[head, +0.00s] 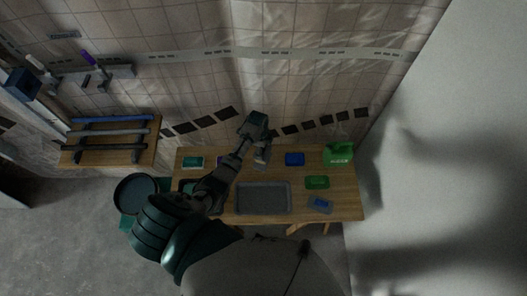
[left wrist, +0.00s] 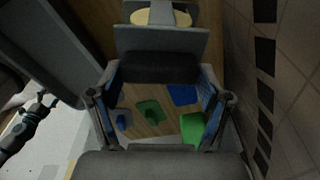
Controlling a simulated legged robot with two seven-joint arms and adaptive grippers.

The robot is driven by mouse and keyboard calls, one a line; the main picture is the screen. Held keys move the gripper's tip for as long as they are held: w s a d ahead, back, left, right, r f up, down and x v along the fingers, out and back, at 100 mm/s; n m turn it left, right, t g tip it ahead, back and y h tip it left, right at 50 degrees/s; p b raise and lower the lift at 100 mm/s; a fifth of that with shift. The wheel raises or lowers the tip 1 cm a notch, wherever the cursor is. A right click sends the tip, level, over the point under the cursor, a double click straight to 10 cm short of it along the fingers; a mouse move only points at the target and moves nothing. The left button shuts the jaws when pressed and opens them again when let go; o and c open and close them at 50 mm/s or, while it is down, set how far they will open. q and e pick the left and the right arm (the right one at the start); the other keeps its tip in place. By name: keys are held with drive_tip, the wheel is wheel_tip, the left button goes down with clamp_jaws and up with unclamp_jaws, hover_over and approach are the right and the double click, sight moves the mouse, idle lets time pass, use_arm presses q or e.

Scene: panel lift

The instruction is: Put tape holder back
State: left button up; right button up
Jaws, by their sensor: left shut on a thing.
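My left gripper (head: 262,158) hangs above the back middle of the wooden table. In the left wrist view its two fingers (left wrist: 160,98) stand either side of a grey and dark piece with a pale yellow round part (left wrist: 160,17). This looks like the tape holder (left wrist: 160,40), and the gripper is shut on it. Its grip points are partly hidden. In the head view the held piece is too small and dark to make out.
The table (head: 345,205) bears a grey tray (head: 263,212), a blue box (head: 294,159), a green box (head: 317,182), a blue-grey item (head: 320,204) and a green canister (head: 339,155). A rack with bars (head: 110,132) is at left. A tiled wall (head: 200,85) stands close behind.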

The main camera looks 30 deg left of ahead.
use_arm(q)
drive_tip(key=shift+a+f, duration=0.1)
drive_tip(key=shift+f, duration=0.85)
drive_tip(key=shift+s+a, duration=0.1)
drive_tip(key=shift+s, duration=0.05)
drive_tip(key=o, duration=1.2)
drive_tip(key=shift+f, duration=0.15)
drive_tip(key=r, duration=0.8)
drive_tip(key=a+r, duration=0.1)
drive_tip(key=r, duration=0.3)
drive_tip(key=shift+a, duration=0.1)
